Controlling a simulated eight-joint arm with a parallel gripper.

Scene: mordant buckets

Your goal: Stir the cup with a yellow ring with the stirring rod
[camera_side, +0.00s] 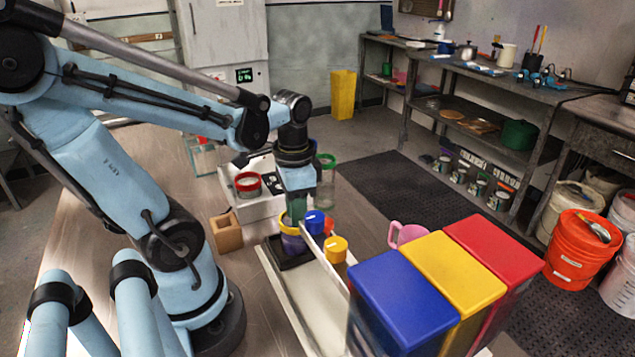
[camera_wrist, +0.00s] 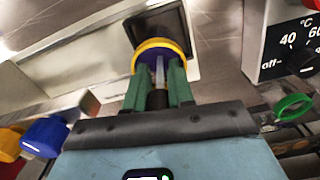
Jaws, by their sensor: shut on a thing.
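The cup with a yellow ring (camera_side: 289,229) stands on a dark square pad, and its lower part looks purple. In the wrist view its yellow ring (camera_wrist: 146,47) is beyond my fingertips. My gripper (camera_side: 299,208) is directly above this cup, with its green fingers pointing down at the rim. In the wrist view my gripper (camera_wrist: 159,82) is shut on the stirring rod (camera_wrist: 159,72), a pale thin shaft with a dark grip. The rod points into the ring's opening. Its tip is hidden, so I cannot tell how deep it reaches.
A red-ringed cup (camera_side: 247,182) sits on the white hotplate; a green-ringed cup (camera_side: 326,162) stands behind my gripper. A wooden block (camera_side: 226,233) is left. Blue (camera_side: 315,222) and yellow (camera_side: 337,246) knobs are close on the right, before blue, yellow and red bins (camera_side: 405,286).

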